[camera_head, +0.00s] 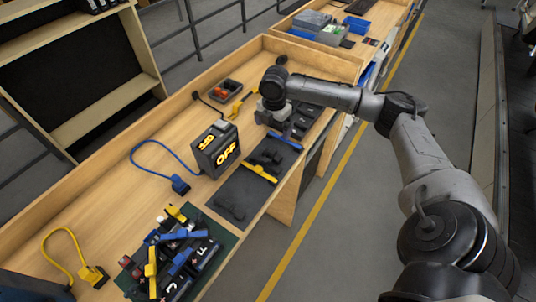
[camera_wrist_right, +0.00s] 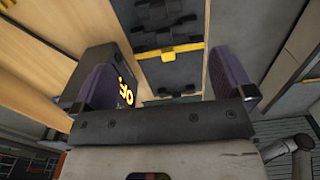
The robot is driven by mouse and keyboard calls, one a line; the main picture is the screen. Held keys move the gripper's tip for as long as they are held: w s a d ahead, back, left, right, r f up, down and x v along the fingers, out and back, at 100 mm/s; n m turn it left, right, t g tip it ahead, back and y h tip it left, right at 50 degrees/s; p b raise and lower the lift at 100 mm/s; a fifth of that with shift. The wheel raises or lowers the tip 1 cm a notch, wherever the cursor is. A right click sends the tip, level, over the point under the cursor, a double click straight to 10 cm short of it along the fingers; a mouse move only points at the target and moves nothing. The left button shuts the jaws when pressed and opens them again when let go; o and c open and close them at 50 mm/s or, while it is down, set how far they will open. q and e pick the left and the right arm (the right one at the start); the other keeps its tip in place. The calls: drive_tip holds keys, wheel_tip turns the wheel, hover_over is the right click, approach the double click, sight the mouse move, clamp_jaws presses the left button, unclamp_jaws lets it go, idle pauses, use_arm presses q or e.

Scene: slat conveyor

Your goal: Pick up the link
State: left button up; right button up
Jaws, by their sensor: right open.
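My right gripper (camera_head: 273,114) is over the workbench beside a group of dark conveyor pieces (camera_head: 306,116). In the right wrist view my right gripper (camera_wrist_right: 166,78) is open, its two purple-grey fingers wide apart with nothing held between them. Dark link-like pieces (camera_head: 268,157) lie on the black mat (camera_head: 238,188), near a yellow strip (camera_head: 258,173). They also show in the wrist view (camera_wrist_right: 160,22), beyond the fingertips, with the yellow strip (camera_wrist_right: 168,52) below them. I cannot tell which dark piece is the link. My left gripper is not in view.
A black box (camera_head: 214,150) with a lit yellow "OFF" stands left of the mat. A cluttered green mat (camera_head: 215,243) is at the front. A raised back edge borders the bench.

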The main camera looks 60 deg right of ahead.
sight(272, 151)
wheel_tip(272, 151, down, 14)
drive_tip(key=shift+w+r, duration=0.1)
idle(0.8)
drive_tip(key=shift+c, duration=0.5)
drive_tip(key=c, duration=0.7)
drive_tip(key=shift+r, duration=0.15)
